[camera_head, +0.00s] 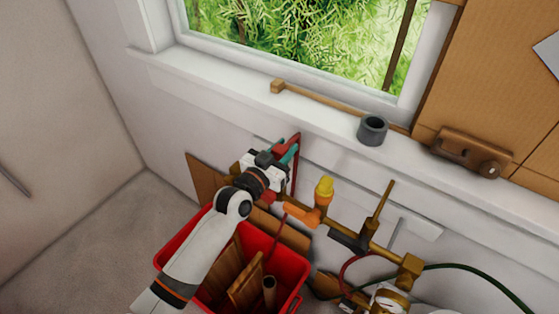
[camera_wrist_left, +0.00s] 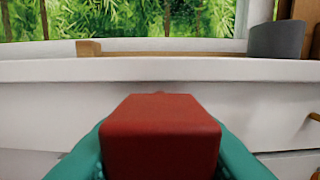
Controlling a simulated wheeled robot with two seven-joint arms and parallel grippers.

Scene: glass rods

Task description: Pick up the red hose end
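The red hose end (camera_head: 287,143) is a red block-like piece in front of the wall, below the window sill. In the left wrist view the red hose end (camera_wrist_left: 160,138) fills the gap between two teal fingers, which touch it on both sides. My left gripper (camera_head: 289,153) is shut on it, and the piece is level with the lower wall panel. A thin red length hangs down from it toward the red bin. The arm hides part of the hose. My right gripper is not in view.
A red bin (camera_head: 173,258) with wooden pieces stands below the arm. Brass pipework with an orange-yellow valve (camera_head: 323,189) and a gauge (camera_head: 390,300) lies to the right. On the sill (camera_head: 240,86) are a grey ring (camera_head: 372,130) and a wooden stick (camera_head: 320,97).

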